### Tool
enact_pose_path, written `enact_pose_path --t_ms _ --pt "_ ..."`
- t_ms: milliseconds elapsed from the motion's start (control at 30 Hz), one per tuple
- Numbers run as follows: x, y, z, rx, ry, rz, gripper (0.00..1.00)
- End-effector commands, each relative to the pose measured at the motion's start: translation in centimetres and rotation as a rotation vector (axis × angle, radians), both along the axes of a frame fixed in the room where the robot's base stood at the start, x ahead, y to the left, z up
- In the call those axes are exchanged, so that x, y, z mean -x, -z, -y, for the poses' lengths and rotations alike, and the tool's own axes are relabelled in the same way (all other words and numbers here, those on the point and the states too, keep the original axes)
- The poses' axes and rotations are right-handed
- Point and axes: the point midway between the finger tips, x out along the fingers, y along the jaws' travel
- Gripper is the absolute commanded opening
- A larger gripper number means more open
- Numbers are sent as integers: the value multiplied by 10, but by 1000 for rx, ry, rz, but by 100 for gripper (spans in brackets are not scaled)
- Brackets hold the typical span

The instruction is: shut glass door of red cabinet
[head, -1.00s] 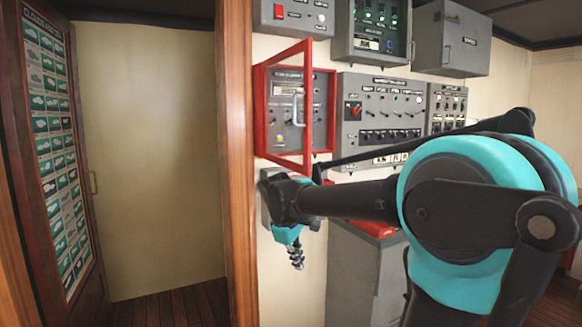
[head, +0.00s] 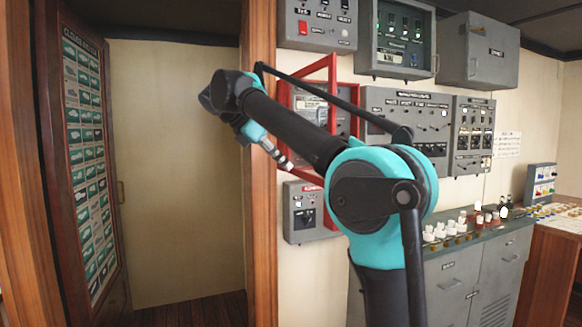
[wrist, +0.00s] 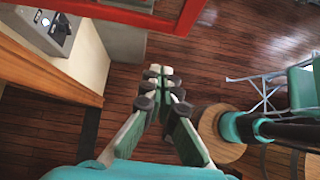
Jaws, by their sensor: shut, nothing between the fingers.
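The red cabinet (head: 354,96) hangs on the wall in the head view, partly hidden by my arm. Its red-framed glass door (head: 333,68) stands open, swung out from the wall. My gripper (head: 288,164) is in front of the door's left part, pointing down and right; I cannot tell whether it touches the frame. In the wrist view my gripper (wrist: 160,75) has its fingers together with nothing between them. A red frame corner (wrist: 190,14), likely the door's, crosses the top of that view, just beyond the fingertips.
A grey switch box (head: 312,222) sits on the wall below the cabinet. Grey panels (head: 405,105) are to the right. A wooden post (head: 262,200) stands left.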

Motion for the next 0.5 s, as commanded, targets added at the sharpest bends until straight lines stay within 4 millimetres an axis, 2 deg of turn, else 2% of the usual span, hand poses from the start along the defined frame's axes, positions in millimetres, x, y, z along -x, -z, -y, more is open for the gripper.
enact_pose_path --t_ms 400,500 --pt "-16 58 57 -1 4 1 0" --pt "-20 57 72 -1 6 1 0"
